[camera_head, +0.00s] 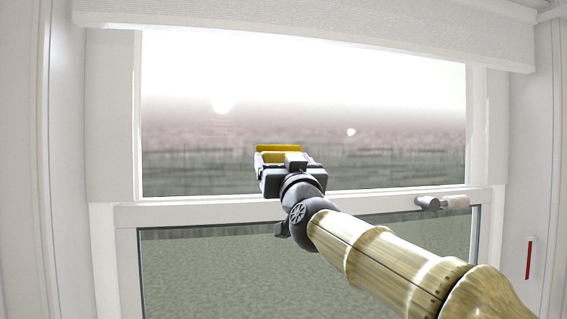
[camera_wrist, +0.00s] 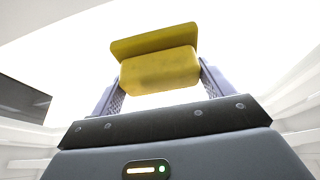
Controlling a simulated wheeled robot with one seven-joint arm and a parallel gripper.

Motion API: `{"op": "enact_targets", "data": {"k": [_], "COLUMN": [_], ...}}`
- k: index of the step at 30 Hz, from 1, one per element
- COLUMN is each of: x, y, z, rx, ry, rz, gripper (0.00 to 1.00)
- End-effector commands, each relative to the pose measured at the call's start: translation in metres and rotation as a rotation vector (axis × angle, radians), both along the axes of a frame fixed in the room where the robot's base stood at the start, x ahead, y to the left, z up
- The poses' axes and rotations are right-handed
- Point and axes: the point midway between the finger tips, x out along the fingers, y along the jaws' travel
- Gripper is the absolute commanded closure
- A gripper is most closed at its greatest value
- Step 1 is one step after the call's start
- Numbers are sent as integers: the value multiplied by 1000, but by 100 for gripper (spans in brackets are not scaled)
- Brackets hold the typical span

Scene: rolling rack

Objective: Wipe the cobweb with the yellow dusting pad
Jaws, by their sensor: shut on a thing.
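My gripper (camera_head: 283,165) is raised in front of the window in the head view. It is shut on the yellow dusting pad (camera_head: 278,150), whose top edge shows beyond the dark gripper body. In the wrist view the pad (camera_wrist: 155,60) sits between the two fingers of my gripper (camera_wrist: 158,78): a wide flat plate with a thicker rounded block below it. The pad appears clear of other surfaces in the wrist view. I cannot make out a cobweb in either view.
A white window frame (camera_head: 127,215) surrounds the glass, with a handle (camera_head: 440,203) on its middle rail at the right. A white blind (camera_head: 300,20) hangs across the top. A small red strip (camera_head: 529,260) is on the right wall.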

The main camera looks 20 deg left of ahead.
Motion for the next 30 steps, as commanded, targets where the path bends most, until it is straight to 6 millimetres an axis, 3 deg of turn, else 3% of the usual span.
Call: {"op": "enact_targets", "data": {"k": [18, 30], "x": [21, 23], "y": [-34, -37], "z": [-2, -1], "rx": [1, 1], "ry": [-1, 0], "rz": [-3, -2], "gripper": [38, 38]}}
